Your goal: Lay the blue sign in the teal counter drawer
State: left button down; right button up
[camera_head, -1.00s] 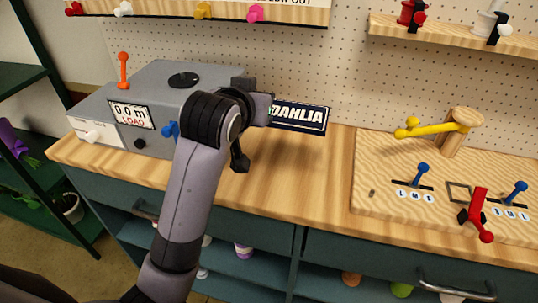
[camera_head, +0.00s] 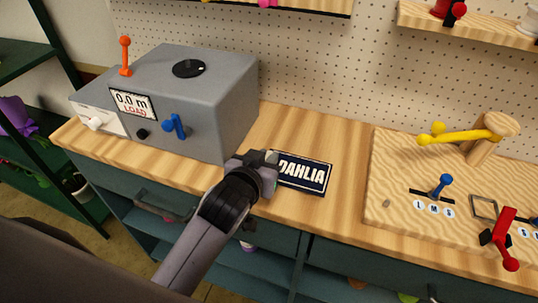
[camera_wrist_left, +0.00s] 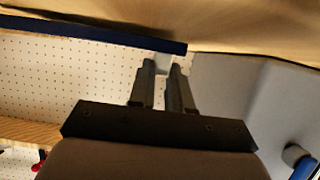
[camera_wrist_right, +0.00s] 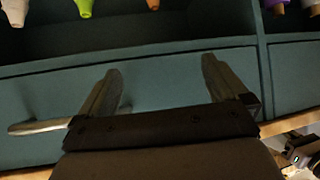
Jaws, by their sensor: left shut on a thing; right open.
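The dark blue sign (camera_head: 303,172) with a white border and the word DAHLIA is in the head view, above or on the wooden counter; I cannot tell if it touches. My left gripper (camera_head: 268,161) is shut on its left end. In the left wrist view, the sign (camera_wrist_left: 95,34) is a dark blue strip by the fingertips (camera_wrist_left: 162,66). The teal drawer front (camera_head: 270,234) is below the counter edge and looks shut. My right gripper (camera_wrist_right: 161,68) is open and empty, facing a teal drawer front (camera_wrist_right: 160,95) with a metal handle (camera_wrist_right: 40,127).
A grey machine (camera_head: 205,85) with levers and a display stands left of the sign. A wooden board (camera_head: 400,205) with levers and a yellow arm (camera_head: 460,135) lies to the right. Pegboard rises behind.

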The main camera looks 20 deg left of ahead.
pick_arm(q)
jog(key=shift+f, duration=0.25)
jog(key=shift+r, duration=0.1)
jog(key=shift+f, duration=0.2)
jog(key=c, duration=1.1)
grip_release()
jog(key=shift+o, duration=0.2)
jog(key=shift+r, duration=0.2)
